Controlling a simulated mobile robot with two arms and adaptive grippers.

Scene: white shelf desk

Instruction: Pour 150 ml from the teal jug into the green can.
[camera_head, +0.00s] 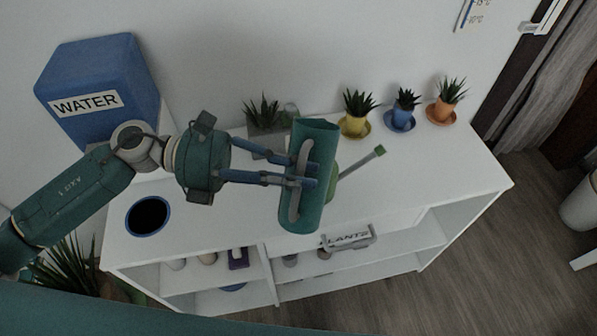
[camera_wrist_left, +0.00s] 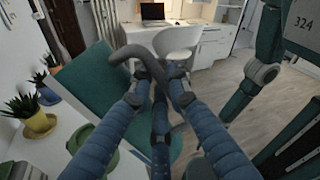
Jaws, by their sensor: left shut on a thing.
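The teal jug (camera_head: 320,180) is held above the shelf desk by its grey handle, in my left gripper (camera_head: 308,176), which is shut on it. In the left wrist view the jug (camera_wrist_left: 98,75) fills the left of the picture, beside the gripper (camera_wrist_left: 160,75). Its exact tilt and the liquid inside cannot be told. The green can (camera_head: 340,168) is mostly hidden behind the jug in the head view; its long spout (camera_head: 365,163) points right. Part of the can (camera_wrist_left: 80,137) shows below the jug in the left wrist view. My right gripper is not in view.
A blue WATER container (camera_head: 100,75) stands at the back left. Succulents in yellow (camera_head: 354,125), blue (camera_head: 400,119) and orange (camera_head: 441,112) pots line the back. A dark round opening with a blue rim (camera_head: 147,231) is at the front left. The right desktop (camera_head: 450,160) is clear.

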